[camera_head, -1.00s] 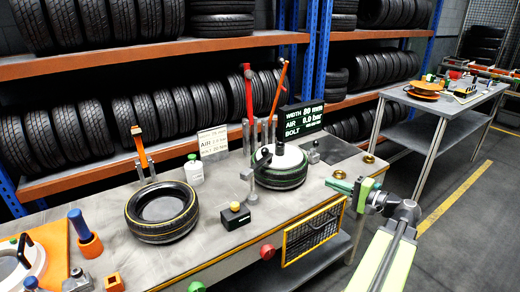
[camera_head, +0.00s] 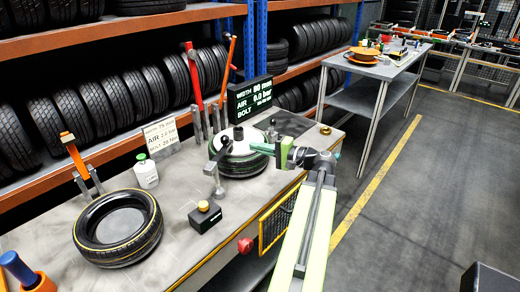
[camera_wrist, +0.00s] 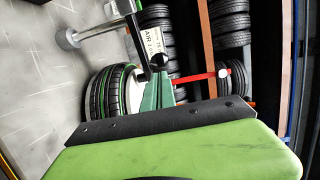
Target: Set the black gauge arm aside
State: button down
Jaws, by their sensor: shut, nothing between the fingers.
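The black gauge arm (camera_head: 221,149) sits on top of a grey metal post on the bench and reaches toward the white disc (camera_head: 238,146) on the upright-stacked tyre. In the wrist view the black gauge arm (camera_wrist: 139,42) crosses just beyond my fingertips. The tyre (camera_head: 240,166) with a thin green ring lies flat under the white disc. My gripper (camera_head: 281,152) has green fingers, shut and empty, at the right side of this tyre. In the wrist view my gripper (camera_wrist: 160,76) points toward the disc. Whether it touches anything, I cannot tell.
A dark display (camera_head: 250,98) and a red lever (camera_head: 194,75) stand behind the tyre. A black box with a yellow button (camera_head: 205,215) and a yellow-ringed tyre (camera_head: 117,226) are to the left. A white bottle (camera_head: 146,172) stands near the shelf.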

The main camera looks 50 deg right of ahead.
aim_at(228, 141)
jog(key=w+a, duration=0.1)
jog(key=w, duration=0.7)
jog(key=shift+w+a+f, duration=0.25)
jog(key=shift+a+f, duration=0.05)
jog(key=shift+a, duration=0.1)
